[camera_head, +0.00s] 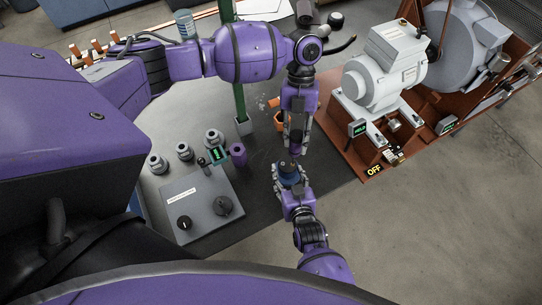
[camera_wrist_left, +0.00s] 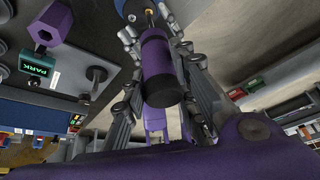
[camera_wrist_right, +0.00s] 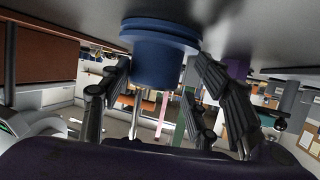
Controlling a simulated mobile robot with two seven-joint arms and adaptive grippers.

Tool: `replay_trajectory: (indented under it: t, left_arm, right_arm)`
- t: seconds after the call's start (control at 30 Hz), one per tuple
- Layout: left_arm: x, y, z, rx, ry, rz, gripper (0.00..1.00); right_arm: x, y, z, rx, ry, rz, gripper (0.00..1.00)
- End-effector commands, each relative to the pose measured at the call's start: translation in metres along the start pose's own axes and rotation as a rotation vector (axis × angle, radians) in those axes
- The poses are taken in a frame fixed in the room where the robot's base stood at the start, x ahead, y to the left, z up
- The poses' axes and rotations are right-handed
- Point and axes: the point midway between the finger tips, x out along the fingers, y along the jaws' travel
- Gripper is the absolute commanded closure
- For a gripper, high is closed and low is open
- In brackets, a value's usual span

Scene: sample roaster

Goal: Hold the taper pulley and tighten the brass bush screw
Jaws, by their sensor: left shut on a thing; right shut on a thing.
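The taper pulley (camera_head: 289,177) is blue and stepped. My right gripper (camera_head: 287,181) is shut on it, and the right wrist view shows the blue pulley (camera_wrist_right: 160,55) between the fingers. My left gripper (camera_head: 295,143) is shut on a purple driver; its handle with a dark end shows in the left wrist view (camera_wrist_left: 157,62). The driver's thin shaft points at the pulley. A small brass spot (camera_wrist_left: 150,12) shows at the shaft's far end, at the pulley. I cannot tell if the tip sits in the screw.
A grey control box (camera_head: 202,205) with dark knobs stands on the dark bench, near several grey collars and a purple hexagonal holder (camera_head: 238,153). A green post (camera_head: 239,90) rises behind. A grey motor (camera_head: 385,68) on a brown base stands right, with an OFF display (camera_head: 374,171).

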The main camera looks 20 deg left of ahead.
Motion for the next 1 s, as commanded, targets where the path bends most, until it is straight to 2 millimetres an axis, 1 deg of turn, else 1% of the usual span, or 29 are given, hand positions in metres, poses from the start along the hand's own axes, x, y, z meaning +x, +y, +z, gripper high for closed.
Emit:
replay_trajectory:
  t: [0.03,0.4,0.67,1.0]
  left_arm:
    - [-0.0006,-0.0034,0.0003,0.072,0.002,0.031,1.0]
    - [-0.0006,-0.0036,0.0008,0.66,0.028,0.295,1.0]
    - [0.0002,-0.0019,0.0011,0.528,0.023,0.231,1.0]
    - [-0.0028,-0.0022,0.0001,0.526,0.021,0.231,1.0]
  right_arm:
    - [-0.001,0.0003,0.0048,-0.006,-0.009,0.0,0.79]
    - [-0.001,0.0003,0.005,-0.006,-0.01,0.0,0.79]
    - [-0.0011,0.0004,0.0052,-0.006,-0.01,0.0,0.79]
    - [-0.0011,0.0003,0.0054,-0.006,-0.01,0.0,0.79]
